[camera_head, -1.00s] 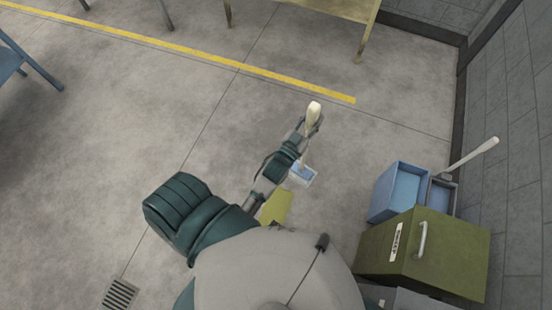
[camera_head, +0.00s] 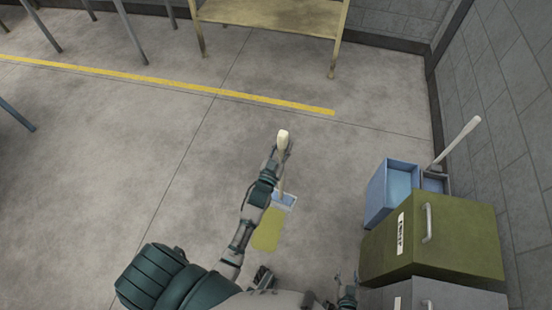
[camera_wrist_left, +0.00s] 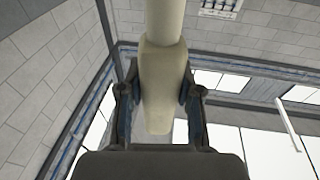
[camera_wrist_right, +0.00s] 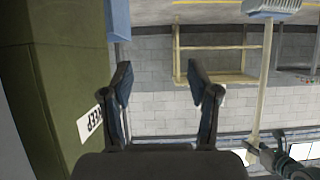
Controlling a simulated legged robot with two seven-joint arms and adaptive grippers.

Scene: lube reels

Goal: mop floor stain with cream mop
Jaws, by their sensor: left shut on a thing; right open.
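The cream mop (camera_head: 283,138) is upright in front of me in the head view, its pale blue and white head (camera_head: 285,201) low down at the far edge of the stain. I cannot tell whether the head touches the floor. The yellow-green floor stain (camera_head: 267,232) lies just nearer to me. My left gripper (camera_head: 281,150) is shut on the mop's handle, which shows between its fingers in the left wrist view (camera_wrist_left: 162,85). My right gripper (camera_head: 347,290) is open and empty, low beside the green box. The right wrist view shows its spread fingers (camera_wrist_right: 166,90) and the mop (camera_wrist_right: 264,80) to the right.
Behind are a blue bin (camera_head: 376,198) and a grey bin with a pale handle (camera_head: 457,142). A yellow table (camera_head: 270,15) stands far back. Floor to the left is clear.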

